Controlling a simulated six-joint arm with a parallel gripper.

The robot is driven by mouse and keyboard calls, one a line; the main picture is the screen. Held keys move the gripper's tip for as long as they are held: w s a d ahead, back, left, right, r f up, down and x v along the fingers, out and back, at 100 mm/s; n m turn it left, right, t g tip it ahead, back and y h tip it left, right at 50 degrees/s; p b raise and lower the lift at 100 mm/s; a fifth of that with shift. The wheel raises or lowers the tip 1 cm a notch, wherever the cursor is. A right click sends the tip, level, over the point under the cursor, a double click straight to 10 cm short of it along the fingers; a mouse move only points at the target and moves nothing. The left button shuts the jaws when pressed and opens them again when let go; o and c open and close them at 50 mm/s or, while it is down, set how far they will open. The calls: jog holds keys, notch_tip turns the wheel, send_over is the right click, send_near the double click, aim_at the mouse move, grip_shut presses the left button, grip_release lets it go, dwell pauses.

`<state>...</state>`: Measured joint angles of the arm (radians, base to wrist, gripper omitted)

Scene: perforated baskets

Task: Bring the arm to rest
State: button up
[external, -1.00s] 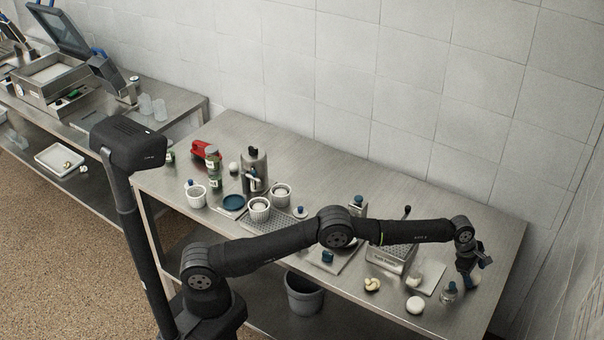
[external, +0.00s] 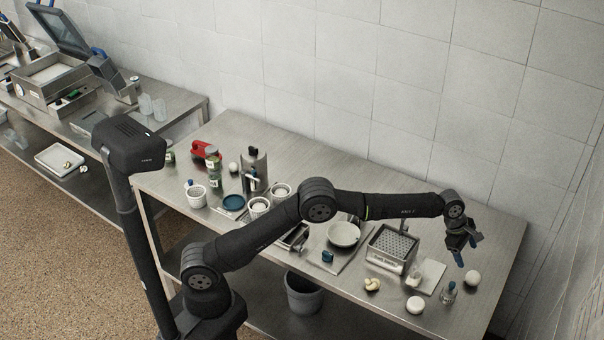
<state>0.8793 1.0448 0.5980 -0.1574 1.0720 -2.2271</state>
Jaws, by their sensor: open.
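My gripper (external: 466,254) hangs at the right end of my arm, above the right part of the steel table (external: 400,190). Its blue-tipped fingers point down and are apart, with nothing visible between them. A small bottle with a blue top (external: 449,292) stands below and to the left of the fingers. A white ball (external: 473,277) lies just below and right of them in the picture. The gripper appears raised clear of both.
A perforated metal basket (external: 392,248), a white round lid-like thing (external: 415,305) and a pale bowl (external: 343,234) stand under or near my forearm. White cups (external: 196,196), jars and a metal dispenser (external: 254,170) crowd the table's left. The table's back right is clear.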

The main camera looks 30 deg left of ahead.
aim_at(472, 273)
jog(key=x, duration=1.2)
jog(key=shift+w+f, duration=0.1)
jog(key=shift+f, duration=0.3)
jog(key=r, duration=0.5)
jog(key=shift+s+d, duration=0.15)
jog(key=shift+s, duration=0.25)
jog(key=s+d+r, duration=0.1)
jog(key=s+r, duration=0.5)
jog(key=s, duration=0.4)
notch_tip(472, 273, up, 12)
jog(key=w+a, duration=0.7)
jog(key=a, duration=0.3)
jog(key=shift+w, duration=0.25)
